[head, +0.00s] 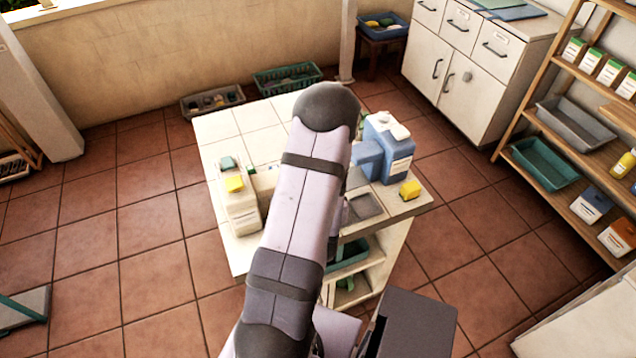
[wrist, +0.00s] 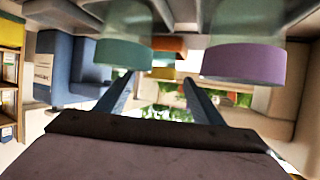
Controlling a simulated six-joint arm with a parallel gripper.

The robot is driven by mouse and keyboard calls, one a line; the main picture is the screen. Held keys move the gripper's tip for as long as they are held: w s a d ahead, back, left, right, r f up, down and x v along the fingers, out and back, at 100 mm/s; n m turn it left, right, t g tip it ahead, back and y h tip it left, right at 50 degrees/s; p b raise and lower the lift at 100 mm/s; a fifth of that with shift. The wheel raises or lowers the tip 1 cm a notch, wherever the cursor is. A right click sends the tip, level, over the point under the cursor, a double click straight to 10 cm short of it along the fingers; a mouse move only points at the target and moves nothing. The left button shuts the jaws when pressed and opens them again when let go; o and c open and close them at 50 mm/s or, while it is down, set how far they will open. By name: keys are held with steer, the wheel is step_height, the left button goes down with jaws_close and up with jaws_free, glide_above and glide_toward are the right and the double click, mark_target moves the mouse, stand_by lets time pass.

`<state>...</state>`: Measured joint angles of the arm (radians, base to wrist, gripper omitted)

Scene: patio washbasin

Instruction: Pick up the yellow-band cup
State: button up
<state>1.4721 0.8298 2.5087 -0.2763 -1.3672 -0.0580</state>
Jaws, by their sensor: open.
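My gripper (wrist: 158,77) shows in the wrist view as two dark fingers spread apart, open with nothing held between them. That view looks upside down. A clear cup with a green band (wrist: 124,53) is near the left finger, and one with a purple band (wrist: 243,63) is to the right. Between them, farther back, are an orange piece (wrist: 170,46) and a small yellowish patch (wrist: 163,73); I cannot tell whether the patch is the yellow-band cup. In the head view my arm covers the middle of the tiled washstand (head: 222,126), hiding the gripper and any cups.
A blue jug-like container (head: 388,150) stands on the washstand's right, also in the wrist view (wrist: 62,68). A yellow block (head: 410,189) lies near the right edge. The back-left tiles are clear.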

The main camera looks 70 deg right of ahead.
steer(key=shift+w+d+f+p, duration=0.1)
steer(key=shift+w+d+p, duration=0.2)
steer(key=shift+d+p, duration=0.15)
steer(key=shift+p+x, duration=0.6)
steer(key=shift+x, duration=1.45)
steer(key=c, duration=1.1)
